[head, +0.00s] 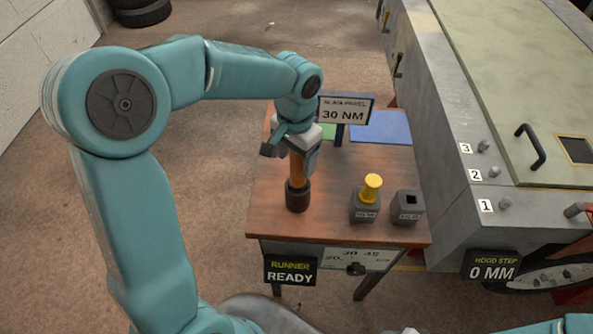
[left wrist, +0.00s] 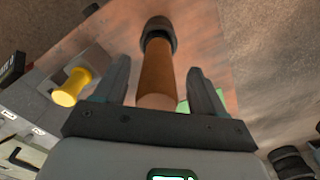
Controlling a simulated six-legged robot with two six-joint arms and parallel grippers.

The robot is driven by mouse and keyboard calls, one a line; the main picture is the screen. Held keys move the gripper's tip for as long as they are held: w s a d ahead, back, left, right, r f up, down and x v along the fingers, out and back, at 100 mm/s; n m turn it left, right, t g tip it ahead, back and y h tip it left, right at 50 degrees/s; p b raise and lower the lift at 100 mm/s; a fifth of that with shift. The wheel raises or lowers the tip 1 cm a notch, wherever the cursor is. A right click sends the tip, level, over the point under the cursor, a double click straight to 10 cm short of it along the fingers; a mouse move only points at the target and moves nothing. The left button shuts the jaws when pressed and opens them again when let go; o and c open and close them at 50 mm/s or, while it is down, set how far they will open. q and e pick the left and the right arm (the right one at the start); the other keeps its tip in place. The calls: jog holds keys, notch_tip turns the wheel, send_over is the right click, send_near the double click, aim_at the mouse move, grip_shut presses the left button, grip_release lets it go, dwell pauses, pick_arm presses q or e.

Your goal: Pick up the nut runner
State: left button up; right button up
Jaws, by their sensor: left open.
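The nut runner (head: 297,188) stands upright on the wooden bench, with an orange-brown handle and a dark round foot. My left gripper (head: 291,153) is over its upper part, pointing down, with the top of the handle hidden by the gripper. In the left wrist view the runner's handle (left wrist: 155,72) lies between the two spread fingers (left wrist: 159,75), with a gap on both sides. The left gripper is open. My right gripper is not in view.
On the bench (head: 335,222), a grey block with a yellow piece (head: 371,188) and a grey socket block (head: 407,206) stand right of the runner. A "30 NM" sign (head: 345,110) stands close behind. A sign (head: 290,270) reads "RUNNER READY". A large grey-green frame (head: 470,140) borders the right.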

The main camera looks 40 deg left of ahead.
pick_arm(q)
jog(key=shift+d+f, duration=0.1)
jog(key=shift+f, duration=0.55)
jog(key=shift+w+d+f, duration=0.1)
jog(key=shift+w+f, duration=0.25)
jog(key=shift+f, duration=0.05)
jog(key=shift+s+r, duration=0.1)
jog(key=shift+s, duration=0.15)
jog(key=shift+c, duration=1)
jog(key=c, duration=0.5)
jog(key=shift+w, duration=0.15)
jog(key=c, duration=0.5)
jog(key=shift+c, duration=0.2)
jog(key=shift+r, duration=0.1)
